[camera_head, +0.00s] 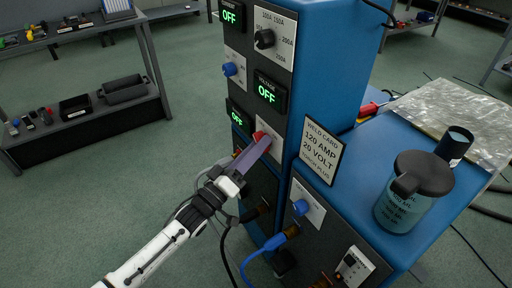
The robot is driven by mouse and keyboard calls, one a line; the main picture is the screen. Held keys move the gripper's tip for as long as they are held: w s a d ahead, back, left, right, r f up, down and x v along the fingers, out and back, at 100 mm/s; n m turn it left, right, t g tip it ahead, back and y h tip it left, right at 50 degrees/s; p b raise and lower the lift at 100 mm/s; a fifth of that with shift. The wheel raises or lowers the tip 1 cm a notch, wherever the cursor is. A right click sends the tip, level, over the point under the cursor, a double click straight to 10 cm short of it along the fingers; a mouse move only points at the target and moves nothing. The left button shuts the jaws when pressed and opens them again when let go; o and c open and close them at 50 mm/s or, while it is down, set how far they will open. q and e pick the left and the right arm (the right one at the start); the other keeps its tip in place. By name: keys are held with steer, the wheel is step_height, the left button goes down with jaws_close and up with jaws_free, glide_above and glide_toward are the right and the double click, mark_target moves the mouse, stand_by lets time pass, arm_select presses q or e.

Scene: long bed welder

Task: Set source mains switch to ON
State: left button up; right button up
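The blue welding source (328,60) stands upright in the middle, its dark front panel facing left. A red switch (259,136) sits on a pale plate (275,149) low on this panel; I take it for the mains switch. My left gripper (264,143) reaches up from the lower left, with its purple-grey fingers at the red switch and covering part of it. Contact and finger gap cannot be made out. The displays (267,92) glow green and read OFF. My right gripper is not in view.
A black knob (264,39) and a blue knob (229,69) are above the switch. A weld card (319,154) reads 120 AMP, 20 VOLT. A lidded canister (412,192) stands on the lower blue unit. Cables hang below; open floor lies left.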

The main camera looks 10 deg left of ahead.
arm_select(q)
steer(key=shift+c, duration=0.5)
steer(key=c, duration=0.7)
